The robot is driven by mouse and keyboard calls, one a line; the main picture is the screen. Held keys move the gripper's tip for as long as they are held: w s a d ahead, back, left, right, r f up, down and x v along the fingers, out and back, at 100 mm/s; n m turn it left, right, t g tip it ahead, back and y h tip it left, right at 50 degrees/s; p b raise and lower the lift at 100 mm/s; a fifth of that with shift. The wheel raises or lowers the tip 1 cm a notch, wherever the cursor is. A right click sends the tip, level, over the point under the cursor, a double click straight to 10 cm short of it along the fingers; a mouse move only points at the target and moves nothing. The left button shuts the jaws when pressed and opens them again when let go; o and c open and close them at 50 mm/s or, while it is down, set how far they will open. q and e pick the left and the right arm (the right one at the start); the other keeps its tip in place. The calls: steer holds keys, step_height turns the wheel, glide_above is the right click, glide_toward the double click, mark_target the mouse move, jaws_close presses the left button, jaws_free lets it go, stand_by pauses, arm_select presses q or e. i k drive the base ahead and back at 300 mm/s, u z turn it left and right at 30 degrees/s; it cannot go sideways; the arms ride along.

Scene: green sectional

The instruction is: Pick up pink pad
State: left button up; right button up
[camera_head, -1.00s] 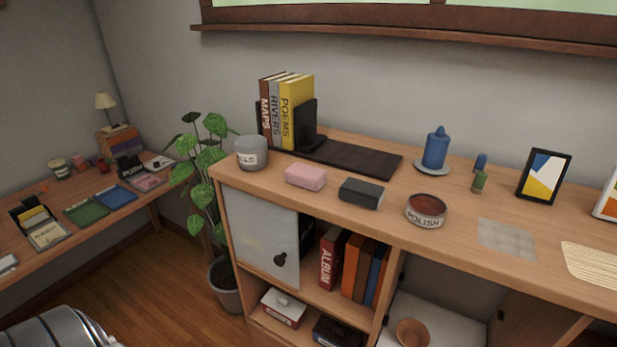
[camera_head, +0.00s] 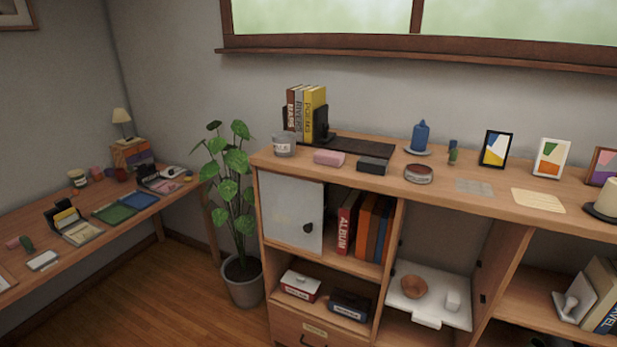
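A pink pad (camera_head: 329,158), a small rounded block, lies on the top of the wooden cabinet (camera_head: 269,159) near its front edge. A dark grey block (camera_head: 373,166) lies just to its right, apart from it. A grey pot (camera_head: 284,144) with a label stands to its left. Neither of my grippers shows in this view.
Books (camera_head: 305,112) in a bookend and a dark mat (camera_head: 355,146) are behind the pad. A polish tin (camera_head: 418,174), a blue candle (camera_head: 421,137) and picture frames stand to the right. A potted plant (camera_head: 240,200) stands left of the cabinet, beside a cluttered desk (camera_head: 120,228).

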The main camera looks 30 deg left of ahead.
mark_target(323, 157)
steer(key=u, duration=0.15)
steer(key=k, duration=0.2)
steer(key=z, duration=0.95)
steer(key=i, duration=1.7)
steer(key=u, duration=0.95)
steer(key=i, duration=0.4)
steer(key=u, duration=0.45)
